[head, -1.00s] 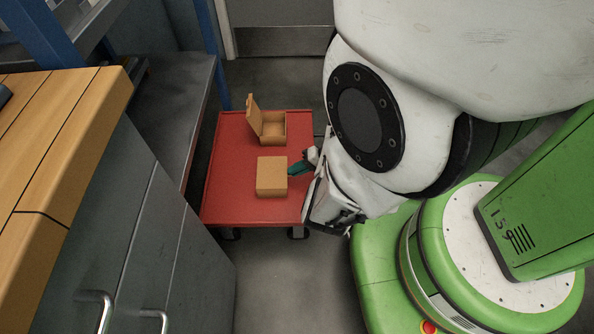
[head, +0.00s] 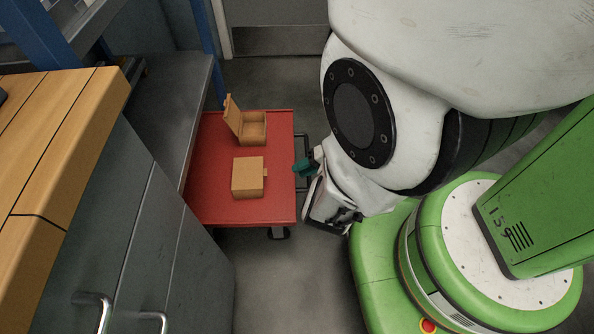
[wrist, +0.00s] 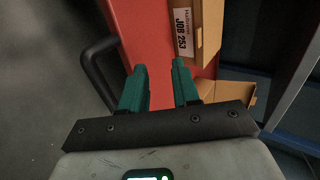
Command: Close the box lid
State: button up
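Two brown cardboard boxes sit on the red cart top (head: 212,185). The rear box (head: 252,128) is open, its lid (head: 233,115) standing up at its left side. The front box (head: 247,177) looks closed, with a small tab on its right side. My gripper (head: 298,168) is at the cart's right edge, right of the front box and apart from it. In the wrist view my gripper (wrist: 159,64) has its teal fingers spread with nothing between them. A labelled cardboard face (wrist: 184,30) and a cardboard corner (wrist: 226,95) also show there; I cannot tell which box each belongs to.
A dark cart handle (wrist: 92,66) passes close left of my fingers in the wrist view. A grey shelf with a blue post (head: 207,50) stands left of the cart. A wood-topped grey cabinet (head: 115,210) is at front left. Floor is clear in front of the cart.

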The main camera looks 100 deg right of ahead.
jog(key=p+v, duration=0.1)
jog(key=v, duration=0.7)
jog(key=shift+w, duration=0.1)
jog(key=w+a+r+n+g+y, duration=0.2)
jog(key=w+a+n+g, duration=0.25)
jog(key=w, duration=0.35)
jog(key=w+a+r+n+g+y, duration=0.1)
jog(key=w+a+n+g, duration=0.4)
jog(key=w, duration=0.4)
jog(key=w+a+r+n+h, duration=0.1)
jog(key=w+a+r+n, duration=0.35)
jog(key=a, duration=0.55)
jog(key=w+a+r+n+h, duration=0.1)
jog(key=w+a+r+n, duration=0.35)
jog(key=a, duration=0.55)
notch_tip(320, 180, up, 27)
jog(key=p, duration=2.7)
jog(key=shift+s+d, duration=0.15)
jog(key=shift+s, duration=0.25)
